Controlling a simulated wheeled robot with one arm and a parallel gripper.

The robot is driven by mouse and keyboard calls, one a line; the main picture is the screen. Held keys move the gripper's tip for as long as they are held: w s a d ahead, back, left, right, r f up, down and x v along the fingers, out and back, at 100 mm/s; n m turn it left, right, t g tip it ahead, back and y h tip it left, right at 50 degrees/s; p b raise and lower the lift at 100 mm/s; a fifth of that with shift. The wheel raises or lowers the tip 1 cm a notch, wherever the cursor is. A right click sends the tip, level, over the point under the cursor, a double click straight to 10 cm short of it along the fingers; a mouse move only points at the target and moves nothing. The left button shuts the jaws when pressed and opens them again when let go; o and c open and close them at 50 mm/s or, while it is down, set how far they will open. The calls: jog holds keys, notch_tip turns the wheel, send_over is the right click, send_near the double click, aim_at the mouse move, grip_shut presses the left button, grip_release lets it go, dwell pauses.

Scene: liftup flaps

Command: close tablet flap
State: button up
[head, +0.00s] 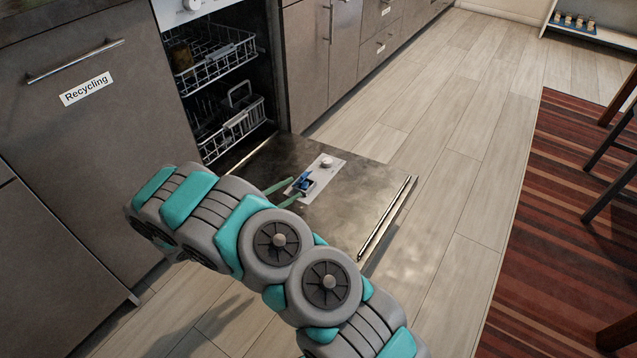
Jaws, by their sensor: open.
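The dishwasher door (370,190) lies folded down flat, its inner side up. A pale dispenser panel (322,172) is set in it, with a round white knob (327,161) at its far end. At the near end is the tablet compartment with a blue piece (304,181). I cannot tell whether this blue piece is the flap or a tablet. My gripper (297,188) is open, its two green fingers pointing at the near end of the panel, close to the blue piece. Whether they touch it is unclear. My arm hides part of the door's near side.
The dishwasher's two wire racks (215,60) stand inside the open cavity. A grey recycling cabinet (80,130) is on the left and more cabinets (308,60) are behind. The wooden floor (450,150) to the right is clear up to a striped rug (560,220).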

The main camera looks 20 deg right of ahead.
jog(key=s+d+r+m+g+y, duration=0.1)
jog(key=s+d+r+m+g, duration=0.4)
jog(key=r, duration=0.5)
jog(key=shift+s+d+r+g+p, duration=0.4)
jog(key=shift+s+d+g, duration=0.45)
jog(key=shift+s, duration=1)
jog(key=shift+d+f, duration=0.1)
jog(key=shift+d, duration=0.1)
